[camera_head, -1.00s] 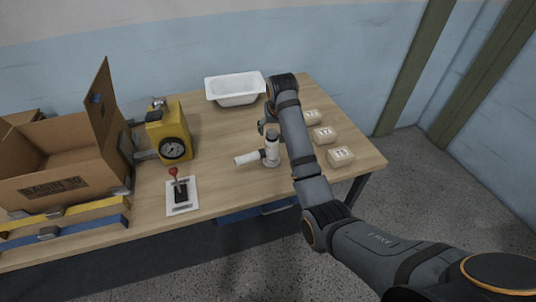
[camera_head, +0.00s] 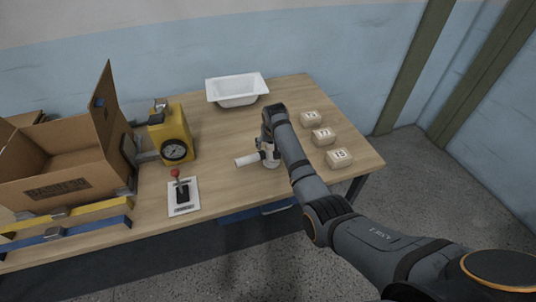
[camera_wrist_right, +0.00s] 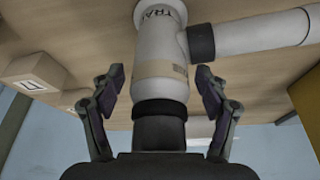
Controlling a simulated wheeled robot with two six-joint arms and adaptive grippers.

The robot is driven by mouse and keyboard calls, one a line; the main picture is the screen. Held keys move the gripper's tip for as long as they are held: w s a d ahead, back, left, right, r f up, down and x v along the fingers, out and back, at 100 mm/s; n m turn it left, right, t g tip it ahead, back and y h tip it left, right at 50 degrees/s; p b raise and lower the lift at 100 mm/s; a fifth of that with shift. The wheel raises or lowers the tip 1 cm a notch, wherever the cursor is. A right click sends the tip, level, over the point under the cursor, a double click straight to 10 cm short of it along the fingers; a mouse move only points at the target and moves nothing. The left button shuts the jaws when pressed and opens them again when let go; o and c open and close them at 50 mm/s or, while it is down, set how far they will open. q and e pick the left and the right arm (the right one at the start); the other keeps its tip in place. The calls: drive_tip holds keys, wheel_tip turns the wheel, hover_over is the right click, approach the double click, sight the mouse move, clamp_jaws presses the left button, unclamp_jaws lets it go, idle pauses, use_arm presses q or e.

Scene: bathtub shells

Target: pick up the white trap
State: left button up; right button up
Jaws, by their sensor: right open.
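The white trap (camera_head: 248,159) stands upright on the wooden table, its side pipe pointing left in the head view. In the right wrist view the trap (camera_wrist_right: 160,52) is a white cylinder with dark collars and a side pipe going right. My right gripper (camera_head: 268,138) is over the trap and partly hides it. In the right wrist view the right gripper's (camera_wrist_right: 158,80) fingers are open, one on each side of the trap's body, with gaps visible between fingers and trap. My left gripper is not in view.
Several small tan numbered blocks (camera_head: 339,158) lie right of my right arm. A white tub shell (camera_head: 237,88) sits at the back. A yellow gauge device (camera_head: 175,130), a red-knobbed lever (camera_head: 183,192) and an open cardboard box (camera_head: 55,185) are at left. Table (camera_head: 225,190) is bare in front.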

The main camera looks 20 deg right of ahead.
drive_tip(key=shift+w+f, duration=0.1)
drive_tip(key=shift+f, duration=0.05)
drive_tip(key=c, duration=1.2)
drive_tip(key=shift+c, duration=0.9)
drive_tip(key=shift+r, duration=0.2)
